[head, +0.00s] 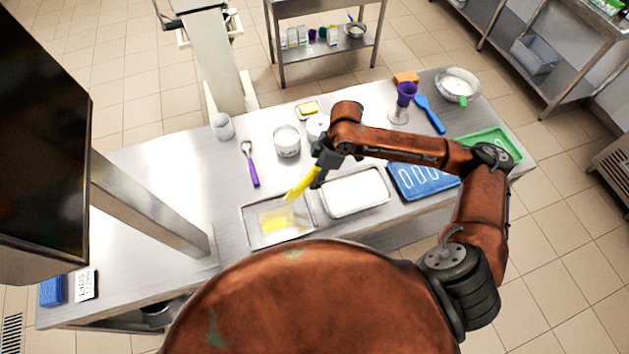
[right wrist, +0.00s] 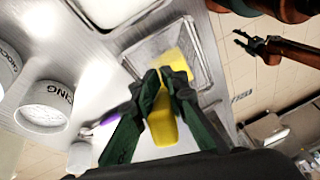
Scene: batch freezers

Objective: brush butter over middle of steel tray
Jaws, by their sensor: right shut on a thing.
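The steel tray (head: 298,217) lies near the front edge of the steel table, with a yellow butter patch (head: 274,221) on its floor. The tray (right wrist: 147,52) and the patch (right wrist: 188,62) also show in the right wrist view. My right gripper (head: 319,171) is shut on a yellow brush (head: 299,187), tilted with its lower end over the tray's back part. I cannot tell whether the brush touches the tray. The brush (right wrist: 162,122) is between the fingers in the right wrist view. My left gripper (right wrist: 243,38) shows there at the upper right, open and empty.
A tray with white filling (head: 353,192) stands right of the steel tray, then a blue mould (head: 428,181) and a green tray (head: 508,140). A white tub (head: 287,141) and a purple-handled tool (head: 253,172) lie behind. The table's left part is mostly clear around a metal post.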

